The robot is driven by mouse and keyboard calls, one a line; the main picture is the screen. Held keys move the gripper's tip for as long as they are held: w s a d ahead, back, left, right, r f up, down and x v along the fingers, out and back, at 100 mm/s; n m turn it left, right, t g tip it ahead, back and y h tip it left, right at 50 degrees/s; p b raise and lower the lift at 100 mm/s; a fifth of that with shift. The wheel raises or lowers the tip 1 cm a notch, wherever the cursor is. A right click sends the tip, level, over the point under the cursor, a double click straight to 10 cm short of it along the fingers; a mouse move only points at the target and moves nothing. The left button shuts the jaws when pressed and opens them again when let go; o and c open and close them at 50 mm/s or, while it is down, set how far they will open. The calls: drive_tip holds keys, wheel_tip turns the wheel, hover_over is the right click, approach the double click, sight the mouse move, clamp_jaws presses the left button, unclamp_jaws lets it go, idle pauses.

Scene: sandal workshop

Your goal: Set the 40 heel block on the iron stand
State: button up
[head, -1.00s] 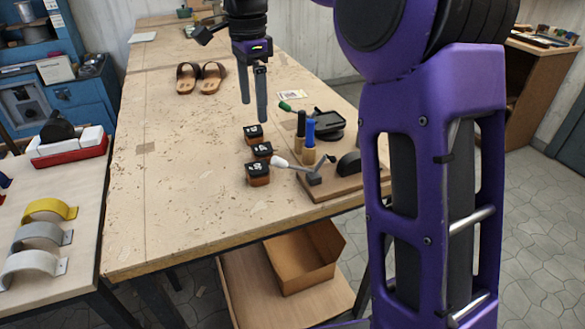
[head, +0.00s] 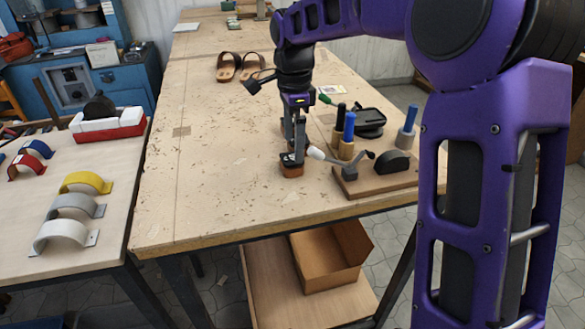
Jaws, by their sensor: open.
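My gripper (head: 292,150) points down over the heel blocks on the bench. Its jaws are open, with the fingertips at the top of the nearest heel block (head: 291,171), a brown block with a dark top. I cannot tell from this view whether the fingers touch it, and its number is unreadable. The other two dark-topped blocks are hidden or nearly hidden behind my gripper. A black, flat, tray-like object (head: 371,131), perhaps the iron stand, lies to the right behind the bottles.
A wooden board (head: 378,183) with a lever and a black half-round piece stands right of the blocks. Black-topped and blue-topped bottles (head: 348,125) stand close by. Sandals (head: 240,67) lie at the back. The bench's left half (head: 200,170) is clear apart from scraps.

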sight(292, 158)
wheel_tip(292, 158, down, 5)
drive_tip(key=shift+s+a+b, duration=0.1)
drive_tip(key=shift+a+b, duration=0.05)
drive_tip(key=shift+b, duration=0.35)
clamp_jaws()
